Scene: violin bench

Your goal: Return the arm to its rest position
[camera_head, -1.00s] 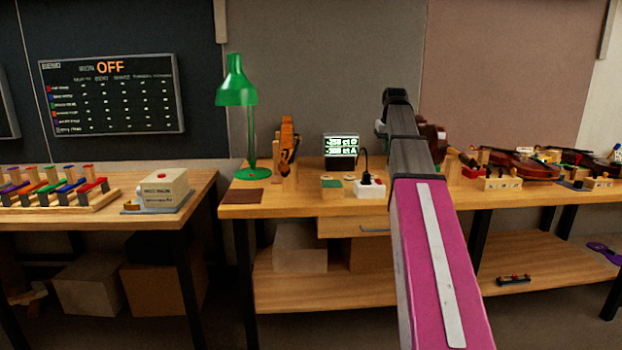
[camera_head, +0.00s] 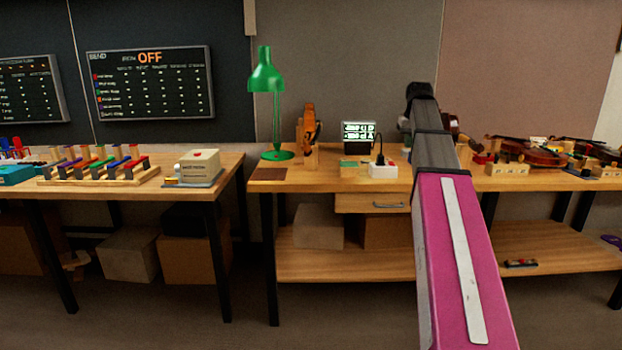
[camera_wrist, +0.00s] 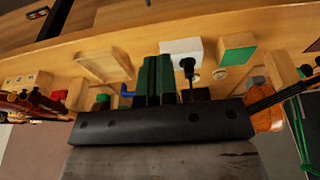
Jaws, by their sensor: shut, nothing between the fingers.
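My arm (camera_head: 457,240) reaches forward and up in the head view, with a pink link and a grey link. Its dark far end (camera_head: 420,92) shows in front of the back wall. My gripper is hidden behind the arm there.
The bench (camera_head: 340,183) holds a green lamp (camera_head: 265,80), an upright violin part (camera_head: 308,130), a small lit display (camera_head: 358,135) and violins (camera_head: 525,152) at right. Floor in front is clear.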

